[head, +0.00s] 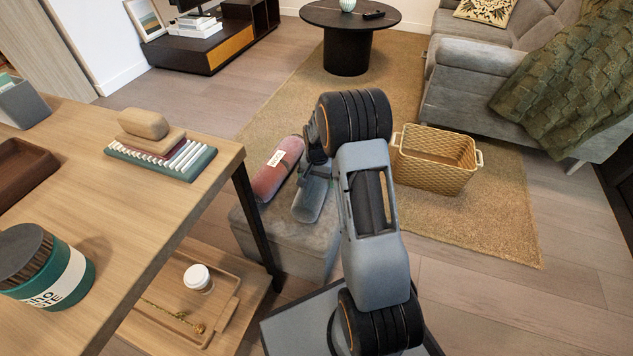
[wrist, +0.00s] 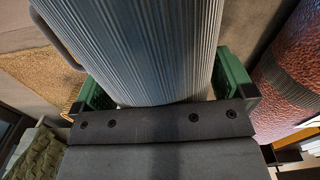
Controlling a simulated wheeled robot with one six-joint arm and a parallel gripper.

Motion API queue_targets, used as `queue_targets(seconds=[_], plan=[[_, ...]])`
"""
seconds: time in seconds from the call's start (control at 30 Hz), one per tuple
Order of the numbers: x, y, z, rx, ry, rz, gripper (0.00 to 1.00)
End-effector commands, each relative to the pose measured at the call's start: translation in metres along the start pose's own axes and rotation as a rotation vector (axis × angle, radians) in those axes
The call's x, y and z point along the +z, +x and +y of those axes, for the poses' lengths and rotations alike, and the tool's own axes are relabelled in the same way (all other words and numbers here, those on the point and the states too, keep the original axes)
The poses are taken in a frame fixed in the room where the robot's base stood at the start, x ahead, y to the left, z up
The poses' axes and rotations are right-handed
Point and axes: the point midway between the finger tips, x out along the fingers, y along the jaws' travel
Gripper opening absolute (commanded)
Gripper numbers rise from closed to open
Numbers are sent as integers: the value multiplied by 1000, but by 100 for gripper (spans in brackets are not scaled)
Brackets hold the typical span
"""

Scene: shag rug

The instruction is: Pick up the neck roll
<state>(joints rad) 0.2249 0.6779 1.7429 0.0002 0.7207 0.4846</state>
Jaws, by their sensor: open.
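Two rolls lie side by side on a grey ottoman (head: 262,236). One is a blue-grey ribbed roll (head: 310,200); the other is a reddish roll (head: 270,178) with a white label. I cannot tell by name which is the neck roll. In the wrist view the ribbed roll (wrist: 150,45) fills the middle, between the green-padded fingers of my open gripper (wrist: 165,88). One finger is on each side of it; I cannot tell if they touch it. The reddish roll (wrist: 290,75) is just right of the right finger. In the head view my arm hides part of the ribbed roll.
A wooden table (head: 110,225) with a jar (head: 45,280) and books stands at left, its dark leg close beside the ottoman. A yellow basket (head: 435,165) stands on the rug to the right. A grey sofa (head: 470,95) is behind it. Bare floor lies at lower right.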

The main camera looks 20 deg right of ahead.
Motion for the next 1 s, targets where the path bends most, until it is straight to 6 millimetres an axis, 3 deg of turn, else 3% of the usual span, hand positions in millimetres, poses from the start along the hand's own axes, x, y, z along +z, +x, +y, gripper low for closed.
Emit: queue_targets(seconds=[0.17,0.6,1.0], plan=[[0,-1,0,0,0,1,100],[0,-2,0,0,0,1,60],[0,-13,0,-1,0,1,59]])
